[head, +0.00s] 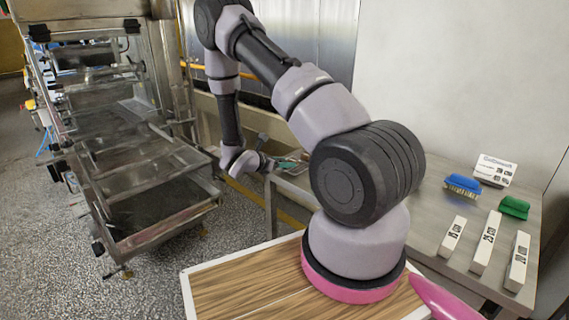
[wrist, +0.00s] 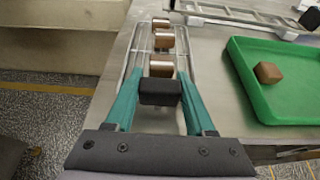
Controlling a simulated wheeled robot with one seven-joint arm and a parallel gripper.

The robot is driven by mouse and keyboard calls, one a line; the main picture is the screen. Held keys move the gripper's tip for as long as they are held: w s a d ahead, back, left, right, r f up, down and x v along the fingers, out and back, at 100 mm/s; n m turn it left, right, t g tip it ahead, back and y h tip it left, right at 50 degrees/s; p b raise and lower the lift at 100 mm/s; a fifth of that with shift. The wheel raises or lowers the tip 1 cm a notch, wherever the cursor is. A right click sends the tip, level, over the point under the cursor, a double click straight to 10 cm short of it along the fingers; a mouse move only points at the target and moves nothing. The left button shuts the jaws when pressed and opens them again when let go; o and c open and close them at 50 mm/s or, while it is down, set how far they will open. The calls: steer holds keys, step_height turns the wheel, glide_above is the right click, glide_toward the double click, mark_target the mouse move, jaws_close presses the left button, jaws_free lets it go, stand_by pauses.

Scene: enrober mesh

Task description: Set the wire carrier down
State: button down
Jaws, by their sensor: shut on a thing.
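My gripper (wrist: 160,82) has two teal fingers shut on the black handle of the wire carrier (wrist: 189,62). The carrier is a pale wire frame reaching away from the fingers in the wrist view. Three brown pieces (wrist: 161,66) sit along it in a row. It lies over the steel tabletop (wrist: 215,75), near its left edge; I cannot tell whether it touches. In the head view my gripper (head: 276,163) is small, at the near-left end of the table, and the carrier is hard to make out.
A green tray (wrist: 240,85) holding one brown piece (wrist: 267,72) is right of the carrier. Another wire rack (wrist: 245,15) lies behind. Blue (head: 462,186) and green (head: 514,207) brushes, a sign (head: 494,170) and white labelled blocks (head: 486,243) stand farther right. A steel machine (head: 120,150) is left.

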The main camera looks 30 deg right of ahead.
steer(key=shift+c, duration=1.2)
jaws_free()
steer(key=v, duration=1.2)
steer(key=s+d+r+m+g+y, duration=0.1)
steer(key=s+r+m+g+y, duration=0.15)
steer(key=s+r+m, duration=0.4)
steer(key=s+d+r+m+g+y, duration=0.2)
steer(key=s+r+m+y, duration=0.15)
steer(key=r+m, duration=0.6)
steer(key=s+a+r+m+t+y, duration=0.3)
steer(key=s+a+r+m+y, duration=0.1)
steer(key=r, duration=0.6)
steer(key=s+a+r+m+t+y, duration=0.4)
steer(key=s+r+m, duration=0.2)
steer(key=s+r, duration=0.3)
steer(key=shift+r+y, duration=0.3)
steer(key=shift+r, duration=0.25)
steer(key=shift+s, duration=0.1)
